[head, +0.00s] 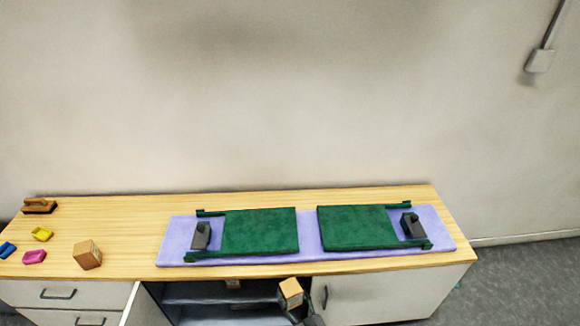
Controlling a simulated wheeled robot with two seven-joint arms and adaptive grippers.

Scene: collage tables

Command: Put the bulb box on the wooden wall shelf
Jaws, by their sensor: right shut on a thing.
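My right gripper (305,303) is in front of the cabinet, low in the head view. It is shut on a small tan box with a pale top, which looks like the bulb box (290,290). The held box is below the counter's front edge in the picture, by the open cabinet bay. Its label is too small to read. A similar brown box (87,254) stands on the counter at the left. My left gripper is out of view.
The wooden counter (130,215) carries a lavender mat (310,252) with two green panels (260,230) and dark blocks. Small coloured pieces (42,234) and a brown brush-like thing (40,205) lie at the left. A cabinet door (146,308) stands open; another box (232,284) is inside.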

